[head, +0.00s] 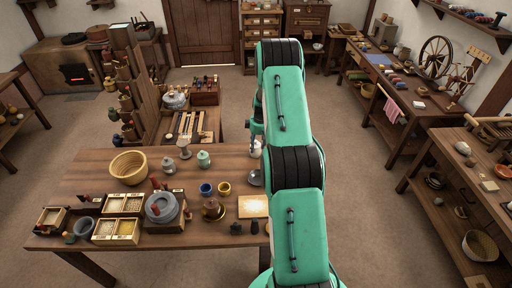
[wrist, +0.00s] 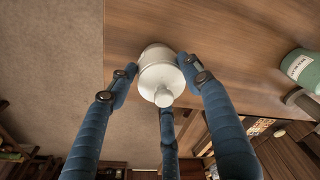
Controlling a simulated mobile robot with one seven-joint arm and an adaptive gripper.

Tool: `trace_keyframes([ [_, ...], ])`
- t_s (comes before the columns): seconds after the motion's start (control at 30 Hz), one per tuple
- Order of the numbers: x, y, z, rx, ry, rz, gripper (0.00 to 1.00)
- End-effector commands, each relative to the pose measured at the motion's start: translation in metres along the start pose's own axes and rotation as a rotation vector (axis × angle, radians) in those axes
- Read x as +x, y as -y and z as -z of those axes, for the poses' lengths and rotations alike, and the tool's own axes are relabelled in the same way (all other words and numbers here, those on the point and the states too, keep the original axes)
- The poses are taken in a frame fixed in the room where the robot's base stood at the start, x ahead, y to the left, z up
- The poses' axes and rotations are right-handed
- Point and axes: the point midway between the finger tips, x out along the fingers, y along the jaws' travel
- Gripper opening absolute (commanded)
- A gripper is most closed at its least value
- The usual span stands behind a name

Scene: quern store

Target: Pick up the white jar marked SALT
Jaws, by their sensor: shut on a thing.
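A white jar (wrist: 160,72) with a round knob on its lid is between the blue fingers of my gripper (wrist: 158,68) in the wrist view. The fingers are shut on its sides, and a third finger lies below it in the picture. No marking on the jar shows from here. In the head view the white jar (head: 256,149) is partly hidden behind my arm, near the far right edge of the wooden table (head: 85,178). My gripper (head: 257,128) is mostly hidden there too. I cannot tell whether the jar touches the table.
A green labelled jar (wrist: 302,68) stands to the right in the wrist view; it also shows in the head view (head: 203,159). A grey jar (head: 183,148) and a wicker basket (head: 129,166) stand farther left. Blue and yellow cups stand nearer. A lower bench (head: 206,122) adjoins behind.

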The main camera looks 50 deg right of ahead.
Motion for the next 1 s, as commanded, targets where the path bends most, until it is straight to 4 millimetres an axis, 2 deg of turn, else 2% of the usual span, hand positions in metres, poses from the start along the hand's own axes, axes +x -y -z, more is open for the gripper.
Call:
trace_keyframes([
  [0.37, -0.035, -0.002, 0.005, 0.0, -0.003, -0.004, 0.0],
  [0.67, -0.043, 0.033, -0.021, 0.0, -0.001, -0.002, 0.0],
  [1.0, -0.053, 0.082, -0.058, 0.001, -0.001, -0.001, 0.0],
])
